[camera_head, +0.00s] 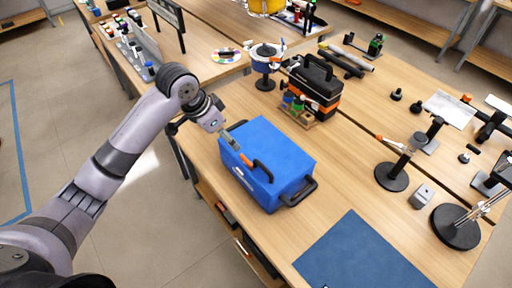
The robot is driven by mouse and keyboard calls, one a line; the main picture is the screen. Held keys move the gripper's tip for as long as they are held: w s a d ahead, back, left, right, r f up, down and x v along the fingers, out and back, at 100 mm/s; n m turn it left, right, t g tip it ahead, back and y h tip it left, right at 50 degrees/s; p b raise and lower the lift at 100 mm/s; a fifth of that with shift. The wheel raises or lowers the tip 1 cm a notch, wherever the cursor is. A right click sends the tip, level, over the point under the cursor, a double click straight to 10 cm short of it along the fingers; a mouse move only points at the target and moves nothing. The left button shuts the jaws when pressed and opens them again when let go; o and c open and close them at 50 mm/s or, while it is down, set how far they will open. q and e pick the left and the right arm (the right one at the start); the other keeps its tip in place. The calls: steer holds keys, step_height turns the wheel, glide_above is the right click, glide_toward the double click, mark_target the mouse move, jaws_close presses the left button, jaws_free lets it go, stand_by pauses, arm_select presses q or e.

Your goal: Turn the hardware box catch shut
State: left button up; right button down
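The blue hardware box (275,150) stands on the wooden table with its lid down. Black handles are on its front and right side. An orange catch (246,160) sits at the front top edge, near the left end, with a grey piece (230,142) running from it toward my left gripper. My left gripper (224,132) is at the box's upper left corner, close to that grey piece. I cannot tell whether it touches it or how far its fingers are apart. My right gripper is not in view.
A black and orange toolbox (314,84) stands behind the blue box, with small bottles (296,104) in a wooden holder before it. A blue mat (362,254) lies at the front right. Black round-based stands (391,176) are on the right. Bare tabletop lies right of the box.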

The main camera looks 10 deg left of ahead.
arm_select(q)
steer(key=p, duration=0.1)
glide_toward(245, 160)
steer(key=p+x, duration=0.2)
steer(key=x, duration=0.4)
steer(key=shift+w+d+f, duration=0.15)
steer(key=shift+d, duration=0.05)
steer(key=shift+x, duration=0.95)
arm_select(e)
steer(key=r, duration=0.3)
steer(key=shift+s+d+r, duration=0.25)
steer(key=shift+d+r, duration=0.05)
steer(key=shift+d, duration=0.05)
arm_select(q)
steer(key=shift+c, duration=0.2)
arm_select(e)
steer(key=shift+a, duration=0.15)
arm_select(q)
steer(key=shift+c, duration=1.4)
steer(key=shift+a, duration=0.1)
steer(key=c, duration=0.7)
steer(key=shift+c, duration=0.7)
